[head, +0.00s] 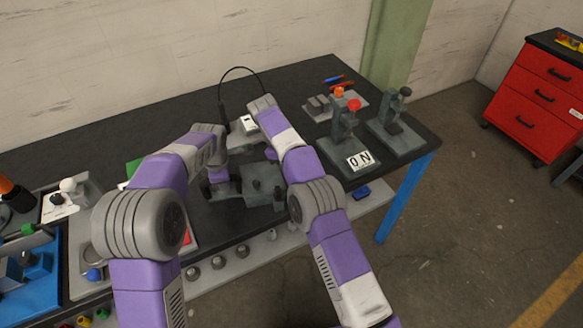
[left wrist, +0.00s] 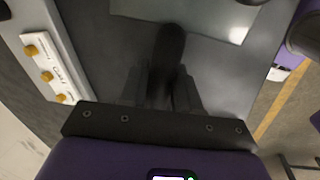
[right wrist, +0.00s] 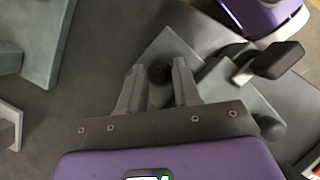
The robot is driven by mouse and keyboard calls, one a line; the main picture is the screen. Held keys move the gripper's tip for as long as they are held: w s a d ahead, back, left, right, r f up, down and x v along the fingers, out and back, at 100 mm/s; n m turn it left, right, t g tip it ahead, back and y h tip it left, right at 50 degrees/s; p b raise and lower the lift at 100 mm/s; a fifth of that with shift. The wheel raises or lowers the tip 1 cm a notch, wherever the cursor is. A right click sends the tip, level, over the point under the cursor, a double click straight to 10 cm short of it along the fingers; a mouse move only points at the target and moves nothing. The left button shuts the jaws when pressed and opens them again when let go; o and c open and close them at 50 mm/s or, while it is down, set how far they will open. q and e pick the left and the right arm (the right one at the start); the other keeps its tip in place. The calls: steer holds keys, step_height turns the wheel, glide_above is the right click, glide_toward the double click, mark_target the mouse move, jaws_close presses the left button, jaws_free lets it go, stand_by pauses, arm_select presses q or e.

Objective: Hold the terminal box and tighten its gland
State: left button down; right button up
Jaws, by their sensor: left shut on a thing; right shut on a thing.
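My left gripper (left wrist: 165,90) is shut on a dark, round-ended piece (left wrist: 170,42) that lies over a broad grey surface; I cannot tell whether it is the gland. My right gripper (right wrist: 158,85) is shut on a black round piece (right wrist: 160,73) above a grey block (right wrist: 165,50). In the head view, a grey block-like body (head: 262,178) sits between the two arms near the table's front edge; it may be the terminal box. Arm links hide my right fingers and partly cover the work there.
A grey stand with a red knob (head: 354,104) and an ON plate (head: 361,160) stands to the right, beside another grey stand (head: 397,107). A thin black cable (head: 240,69) arches behind my arms. A red drawer cabinet (head: 540,90) is far right. The table's back left is clear.

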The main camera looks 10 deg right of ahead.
steer(key=shift+r, duration=0.1)
stand_by(0.5)
steer(key=o, duration=0.8)
